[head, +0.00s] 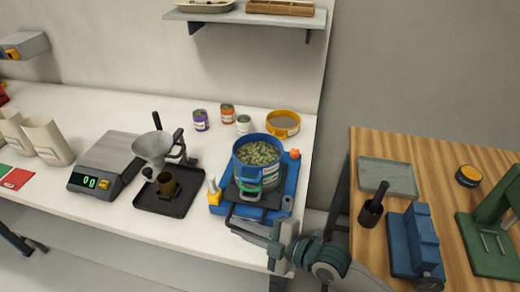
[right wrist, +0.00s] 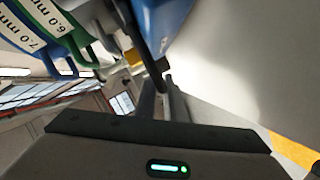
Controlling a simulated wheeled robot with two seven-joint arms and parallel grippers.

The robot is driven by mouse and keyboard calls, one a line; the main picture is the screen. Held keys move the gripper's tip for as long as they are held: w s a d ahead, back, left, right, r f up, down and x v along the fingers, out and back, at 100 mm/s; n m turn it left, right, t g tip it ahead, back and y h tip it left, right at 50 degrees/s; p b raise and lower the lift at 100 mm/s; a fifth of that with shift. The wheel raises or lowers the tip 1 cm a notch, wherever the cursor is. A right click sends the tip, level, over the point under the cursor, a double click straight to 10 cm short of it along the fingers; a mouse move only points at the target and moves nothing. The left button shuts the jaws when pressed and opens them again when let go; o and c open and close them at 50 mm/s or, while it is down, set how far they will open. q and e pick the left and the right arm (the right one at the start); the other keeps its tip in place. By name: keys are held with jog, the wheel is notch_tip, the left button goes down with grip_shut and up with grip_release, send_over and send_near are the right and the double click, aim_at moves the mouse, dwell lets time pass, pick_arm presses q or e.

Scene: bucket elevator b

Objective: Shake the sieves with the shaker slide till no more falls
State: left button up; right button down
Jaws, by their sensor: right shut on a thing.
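The sieve stack (head: 243,161) stands upright on the blue shaker (head: 284,203) near the right end of the white bench. Its top sieve is blue and full of greenish, bean-like pieces. Below it a green sieve (right wrist: 70,48) labelled 6.0 mm shows in the right wrist view, beside a blue one (right wrist: 42,20) labelled 7.0 mm. My right gripper (head: 240,221) is at the shaker's front, shut on the black bar handle of the slide (right wrist: 150,62). The lower sieves' contents are hidden. My left gripper is not in view.
A scale (head: 107,163) and a black tray (head: 150,199) with funnel stand (head: 153,149) are left of the shaker. A wooden table (head: 408,150) with tools is at right, across a gap.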

jog(key=shift+s+a+f, duration=0.1)
jog(key=shift+s+a, duration=0.05)
jog(key=shift+s, duration=0.3)
jog(key=shift+s+a+f, duration=0.1)
jog(key=shift+s, duration=0.3)
jog(key=shift+w+d+f+b, duration=0.1)
jog(key=shift+w+d+b, duration=0.15)
jog(key=shift+w, duration=0.5)
jog(key=shift+w+d+b, duration=0.15)
jog(key=shift+w+d, duration=0.1)
jog(key=shift+w, duration=0.45)
jog(key=shift+w+d, duration=0.2)
jog(key=shift+w, duration=0.35)
jog(key=shift+w+b, duration=0.1)
jog(key=shift+b, duration=0.2)
jog(key=shift+d, duration=0.1)
